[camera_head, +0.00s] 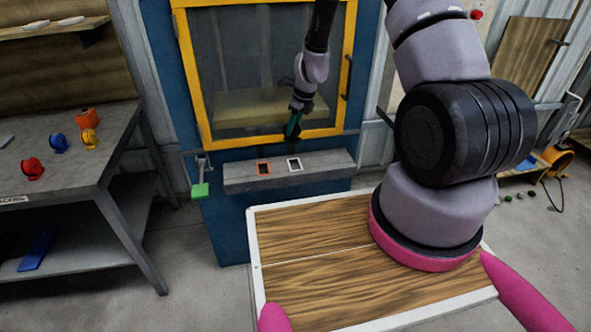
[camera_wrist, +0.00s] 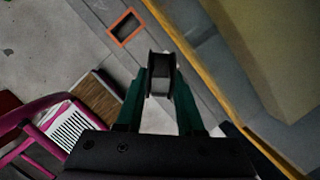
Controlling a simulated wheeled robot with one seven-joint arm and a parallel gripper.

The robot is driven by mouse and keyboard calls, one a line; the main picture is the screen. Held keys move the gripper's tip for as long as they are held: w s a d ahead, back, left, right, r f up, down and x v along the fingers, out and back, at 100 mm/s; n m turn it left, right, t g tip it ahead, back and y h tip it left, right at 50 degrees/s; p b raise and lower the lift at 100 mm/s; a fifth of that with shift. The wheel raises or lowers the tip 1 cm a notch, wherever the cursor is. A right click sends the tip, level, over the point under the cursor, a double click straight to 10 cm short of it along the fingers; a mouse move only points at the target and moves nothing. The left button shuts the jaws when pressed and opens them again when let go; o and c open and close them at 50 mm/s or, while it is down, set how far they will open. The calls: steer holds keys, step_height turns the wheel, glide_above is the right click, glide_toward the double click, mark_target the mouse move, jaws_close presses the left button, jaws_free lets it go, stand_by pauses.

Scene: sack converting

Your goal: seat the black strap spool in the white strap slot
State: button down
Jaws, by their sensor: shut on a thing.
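My gripper (camera_head: 292,128) has green fingers and is above the back of the grey ledge on the blue machine. In the wrist view my gripper (camera_wrist: 158,88) is shut on the black strap spool (camera_wrist: 159,72), which sits between the fingertips. In the head view the spool is too small and dark to make out clearly. The white strap slot (camera_head: 295,170) is a white-rimmed dark opening on the ledge, slightly below the gripper in the picture. I cannot make it out in the wrist view. The spool appears to be held above the ledge.
An orange-rimmed slot (camera_head: 263,175) lies left of the white one; it also shows in the wrist view (camera_wrist: 113,36). A yellow-framed window (camera_head: 190,75) stands behind the ledge (camera_head: 235,186). A green-ended lever (camera_head: 200,190) is at its left. Red, blue and orange spools stand on the left bench (camera_head: 70,180).

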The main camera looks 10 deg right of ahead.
mark_target(295, 135)
steer(key=m, duration=0.2)
steer(key=f+m+t, duration=0.1)
steer(key=f+m+h, duration=0.1)
steer(key=m, duration=0.1)
steer(key=shift+s+d+m+t, duration=0.1)
steer(key=shift+s+m+t, duration=0.05)
steer(key=shift+m+t, duration=0.15)
steer(key=m, duration=0.1)
steer(key=m+h, duration=0.1)
steer(key=shift+s+d+f+m+t, duration=0.1)
steer(key=shift+s+f+m+t, duration=0.1)
steer(key=shift+f+m+t, duration=0.15)
steer(key=shift+f+m, duration=0.2)
steer(key=shift+m, duration=0.05)
step_height(295, 135, down, 10)
steer(key=shift+r, duration=0.15)
steer(key=c, duration=0.5)
jaws_free()
